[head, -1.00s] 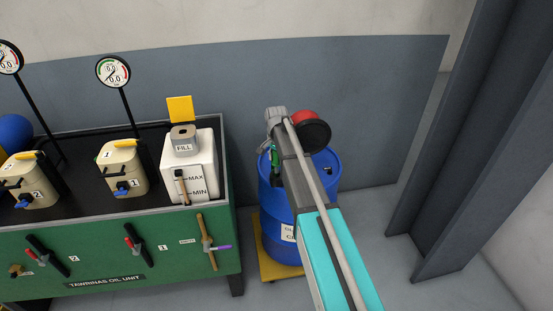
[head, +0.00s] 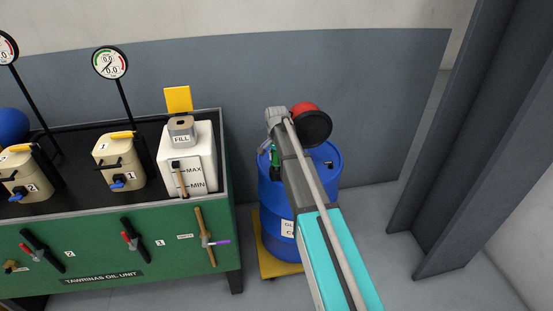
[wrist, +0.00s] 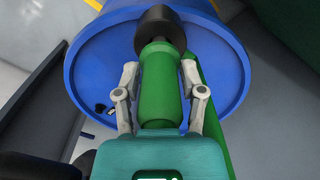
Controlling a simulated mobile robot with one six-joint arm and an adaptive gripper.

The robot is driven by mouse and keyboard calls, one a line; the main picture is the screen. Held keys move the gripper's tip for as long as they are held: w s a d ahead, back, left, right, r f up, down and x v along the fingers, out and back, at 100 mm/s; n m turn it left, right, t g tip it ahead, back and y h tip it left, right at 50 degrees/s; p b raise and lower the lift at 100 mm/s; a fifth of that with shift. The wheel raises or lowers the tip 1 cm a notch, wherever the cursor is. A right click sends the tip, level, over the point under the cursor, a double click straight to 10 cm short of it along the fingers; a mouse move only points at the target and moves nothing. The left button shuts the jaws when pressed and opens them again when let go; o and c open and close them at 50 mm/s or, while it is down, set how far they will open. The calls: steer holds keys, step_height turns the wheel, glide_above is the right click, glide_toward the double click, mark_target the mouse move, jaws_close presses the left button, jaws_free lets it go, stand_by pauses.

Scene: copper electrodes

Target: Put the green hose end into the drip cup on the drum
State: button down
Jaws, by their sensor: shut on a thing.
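I cannot tell whether this is the drip cup or the hose's own tip, nor whether anything is inserted. The blue drum (wrist: 80,72) fills the background below. In the head view the drum (head: 270,200) stands on a yellow base, partly hidden by my arm. A bit of green (head: 275,157) shows beside my wrist.
A green oil unit (head: 90,240) with a white fill tank (head: 202,150), beige canisters and levers stands left of the drum. A grey steel column (head: 465,150) rises at right. Grey floor is clear between drum and column.

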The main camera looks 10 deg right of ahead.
steer(key=shift+f+b, duration=1.05)
steer(key=shift+f, duration=0.1)
steer(key=shift+c, duration=0.6)
jaws_free()
steer(key=shift+o, duration=0.6)
steer(key=shift+r+p, duration=0.3)
steer(key=shift+r+p, duration=4.75)
steer(key=shift+p, duration=0.05)
steer(key=shift+f, duration=0.1)
